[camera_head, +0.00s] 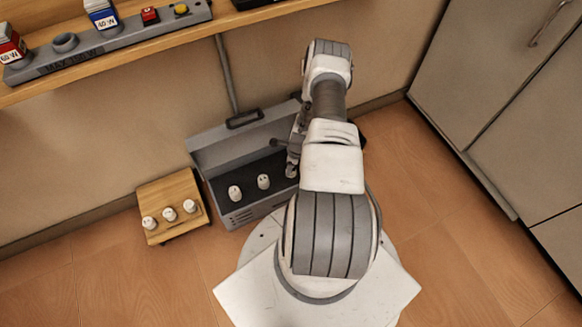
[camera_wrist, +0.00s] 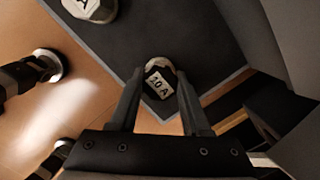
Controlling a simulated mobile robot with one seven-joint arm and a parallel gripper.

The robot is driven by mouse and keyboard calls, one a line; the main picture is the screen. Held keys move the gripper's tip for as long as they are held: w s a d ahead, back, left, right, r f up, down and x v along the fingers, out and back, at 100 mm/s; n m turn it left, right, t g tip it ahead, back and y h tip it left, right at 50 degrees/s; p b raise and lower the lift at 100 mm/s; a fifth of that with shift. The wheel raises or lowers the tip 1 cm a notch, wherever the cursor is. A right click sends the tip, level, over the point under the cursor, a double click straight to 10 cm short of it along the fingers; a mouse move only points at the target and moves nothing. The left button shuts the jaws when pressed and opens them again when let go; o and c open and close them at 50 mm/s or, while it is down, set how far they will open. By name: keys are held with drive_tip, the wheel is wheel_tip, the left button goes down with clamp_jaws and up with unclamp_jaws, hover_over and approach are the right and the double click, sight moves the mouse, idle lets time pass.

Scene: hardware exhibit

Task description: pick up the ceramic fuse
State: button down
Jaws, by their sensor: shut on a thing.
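A white ceramic fuse (camera_wrist: 159,82) with a dark "A" rating label, its number hard to read, sits between the two fingertips of my gripper (camera_wrist: 160,76) in the wrist view. My gripper is shut on it. The fuse is over the dark floor of the open grey case (camera_wrist: 205,45); I cannot tell whether it still touches that floor. In the head view my gripper (camera_head: 292,164) is at the right end of the case (camera_head: 236,152), and my arm hides part of it. The held fuse (camera_head: 291,172) shows just below the fingers.
Two more white fuses (camera_head: 235,193) (camera_head: 263,181) stand in the case. A small wooden stand (camera_head: 165,190) with three white pieces is left of it. A shelf (camera_head: 180,38) with a grey device runs above. Grey cabinets (camera_head: 490,80) stand right. Floor is clear in front.

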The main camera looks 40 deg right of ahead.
wheel_tip(320, 180, up, 4)
drive_tip(key=shift+r+p, duration=0.1)
drive_tip(key=shift+p, duration=0.95)
drive_tip(key=s+d+r+p, duration=0.2)
drive_tip(key=s+r, duration=0.1)
drive_tip(key=s, duration=0.2)
drive_tip(key=s+d+r+p, duration=0.2)
drive_tip(key=s+r, duration=0.1)
drive_tip(key=s, duration=0.2)
drive_tip(key=shift+s+d+r, duration=0.2)
drive_tip(key=shift+s+d, duration=0.1)
drive_tip(key=shift+d, duration=0.1)
